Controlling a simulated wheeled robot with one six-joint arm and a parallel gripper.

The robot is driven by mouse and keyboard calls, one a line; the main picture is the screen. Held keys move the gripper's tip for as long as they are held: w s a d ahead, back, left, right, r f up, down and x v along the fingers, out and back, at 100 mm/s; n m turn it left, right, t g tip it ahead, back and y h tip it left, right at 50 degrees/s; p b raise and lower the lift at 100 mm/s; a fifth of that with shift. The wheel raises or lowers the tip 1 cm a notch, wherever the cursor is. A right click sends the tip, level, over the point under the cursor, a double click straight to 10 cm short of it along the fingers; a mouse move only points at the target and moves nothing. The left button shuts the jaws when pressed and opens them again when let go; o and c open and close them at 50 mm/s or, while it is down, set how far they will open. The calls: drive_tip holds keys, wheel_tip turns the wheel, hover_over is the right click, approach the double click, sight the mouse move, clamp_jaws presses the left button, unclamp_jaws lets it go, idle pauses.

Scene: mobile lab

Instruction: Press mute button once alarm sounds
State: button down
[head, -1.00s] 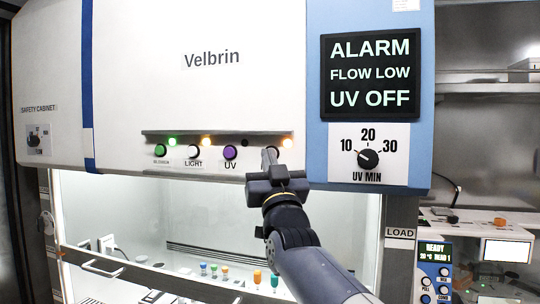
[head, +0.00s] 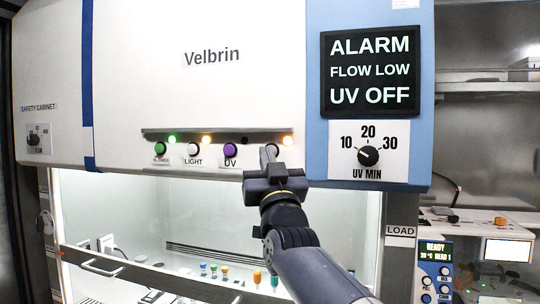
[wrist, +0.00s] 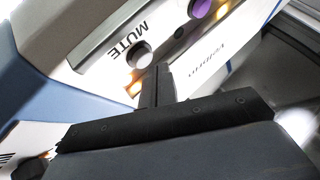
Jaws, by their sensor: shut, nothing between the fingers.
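The safety cabinet's display (head: 369,72) reads ALARM, FLOW LOW, UV OFF. My gripper (head: 267,152) is shut and empty, at the right end of the button row. In the wrist view, its closed fingertips (wrist: 161,70) are close beside the button; I cannot tell whether they touch the panel.
To the left are the green blower button (head: 160,149), the white light button (head: 194,150) and the purple UV button (head: 230,150). Amber lamps glow above the row. The UV MIN dial (head: 368,156) is to the right. A ledge (head: 215,134) runs above the buttons.

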drive_tip(key=shift+s, duration=0.15)
drive_tip(key=s, duration=0.1)
drive_tip(key=s+a, duration=0.1)
drive_tip(key=s, duration=0.2)
drive_tip(key=shift+s+a+b, duration=0.35)
drive_tip(key=shift+a+b, duration=0.05)
drive_tip(key=shift+w, duration=0.15)
idle(0.6)
drive_tip(key=s+p, duration=0.1)
drive_tip(key=s, duration=0.1)
drive_tip(key=s+a+p, duration=0.1)
drive_tip(key=s, duration=0.1)
drive_tip(key=shift+a+p, duration=0.15)
drive_tip(key=shift+p, duration=0.2)
idle(0.5)
